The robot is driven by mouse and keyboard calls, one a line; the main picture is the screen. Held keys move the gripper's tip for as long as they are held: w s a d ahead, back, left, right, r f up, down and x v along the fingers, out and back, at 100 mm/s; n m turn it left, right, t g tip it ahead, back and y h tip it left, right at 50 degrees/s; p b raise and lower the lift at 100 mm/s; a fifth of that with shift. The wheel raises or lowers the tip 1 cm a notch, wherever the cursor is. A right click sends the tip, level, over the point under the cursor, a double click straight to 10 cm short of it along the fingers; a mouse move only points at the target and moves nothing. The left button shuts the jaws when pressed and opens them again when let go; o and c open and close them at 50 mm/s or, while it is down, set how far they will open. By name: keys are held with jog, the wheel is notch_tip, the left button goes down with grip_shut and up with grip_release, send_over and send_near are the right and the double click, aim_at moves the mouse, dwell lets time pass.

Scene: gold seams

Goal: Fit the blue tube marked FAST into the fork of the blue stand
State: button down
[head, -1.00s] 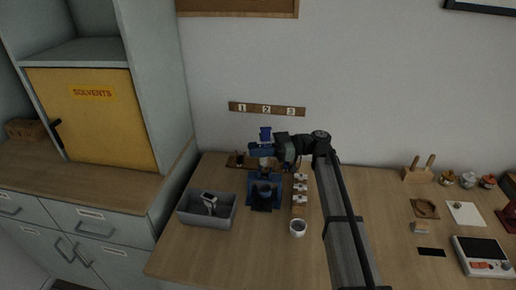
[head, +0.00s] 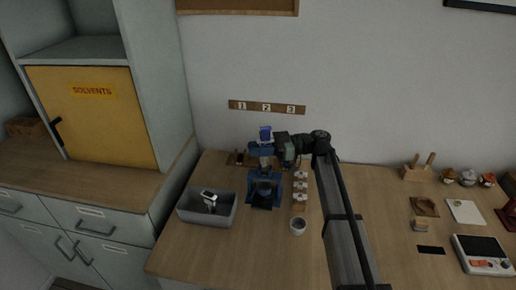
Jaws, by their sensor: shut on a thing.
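The blue stand (head: 265,188) is on the table left of its middle, between a grey bin and a wooden strip with pale pieces. My gripper (head: 265,166) points down just above the rear of the stand. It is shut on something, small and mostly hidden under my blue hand. I cannot make out a FAST marking, so I cannot confirm it is the blue tube. How the held thing sits against the stand's fork is too small to tell.
The grey bin (head: 222,212) holds a white-topped thing (head: 209,197). The table beyond my arm has a scale (head: 484,256) and small items.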

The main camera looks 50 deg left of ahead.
jog(key=shift+f, duration=1.5)
dwell(2.5)
jog(key=c, duration=0.9)
grip_release()
jog(key=shift+f, duration=0.2)
jog(key=shift+w, duration=0.1)
jog(key=shift+v, duration=2.35)
jog(key=v, duration=1.4)
